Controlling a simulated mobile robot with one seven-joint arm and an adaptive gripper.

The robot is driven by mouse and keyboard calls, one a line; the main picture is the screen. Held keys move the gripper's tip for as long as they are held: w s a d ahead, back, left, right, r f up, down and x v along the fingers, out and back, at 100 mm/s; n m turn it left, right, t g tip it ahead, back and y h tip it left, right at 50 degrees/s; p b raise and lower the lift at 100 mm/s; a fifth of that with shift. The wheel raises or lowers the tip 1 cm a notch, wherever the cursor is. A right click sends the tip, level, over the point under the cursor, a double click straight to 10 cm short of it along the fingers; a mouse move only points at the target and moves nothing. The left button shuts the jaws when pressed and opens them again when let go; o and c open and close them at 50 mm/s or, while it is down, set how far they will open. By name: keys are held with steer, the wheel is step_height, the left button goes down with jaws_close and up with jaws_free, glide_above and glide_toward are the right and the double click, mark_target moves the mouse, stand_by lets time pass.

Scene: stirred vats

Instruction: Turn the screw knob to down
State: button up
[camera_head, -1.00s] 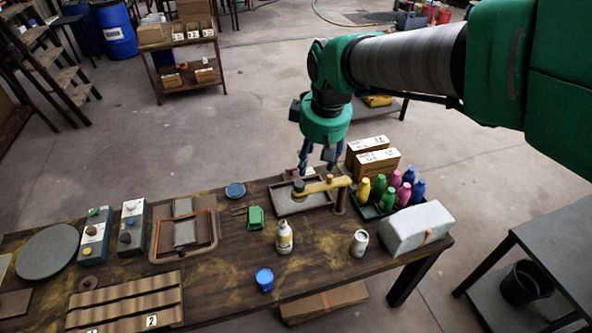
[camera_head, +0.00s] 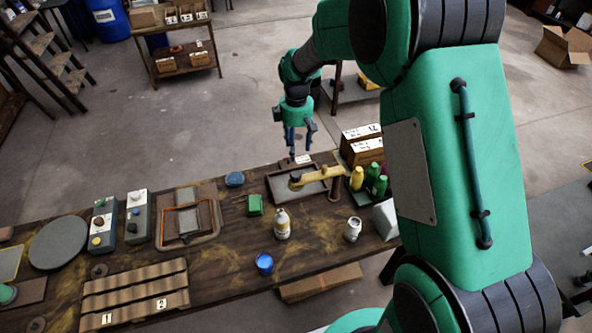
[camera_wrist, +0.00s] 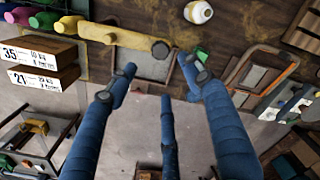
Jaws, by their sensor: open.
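A yellow swing arm (camera_head: 322,176) stands on a post at the back of the table, above a shallow grey tray (camera_head: 284,192). A dark round knob (camera_head: 295,180) sits at its free left end; I take this as the screw knob. In the wrist view the knob (camera_wrist: 160,50) shows at the end of the yellow arm (camera_wrist: 120,37), just beyond my fingertips. My gripper (camera_head: 299,143) hangs behind the table's back edge, fingers down, apart from the knob. In the wrist view my gripper (camera_wrist: 157,70) has its blue fingers spread, with nothing between them.
Bottles (camera_head: 370,182) and boxes (camera_head: 361,145) stand right of the swing arm. A green block (camera_head: 254,205), a white bottle (camera_head: 282,224), a can (camera_head: 352,229) and a blue cup (camera_head: 264,263) stand nearby. Two control boxes (camera_head: 137,217) are at left.

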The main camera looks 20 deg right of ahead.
mark_target(296, 174)
steer(key=shift+f, duration=0.25)
step_height(296, 174, down, 14)
steer(key=shift+r+b, duration=0.25)
steer(key=shift+b, duration=0.35)
stand_by(0.4)
steer(key=c, duration=1.1)
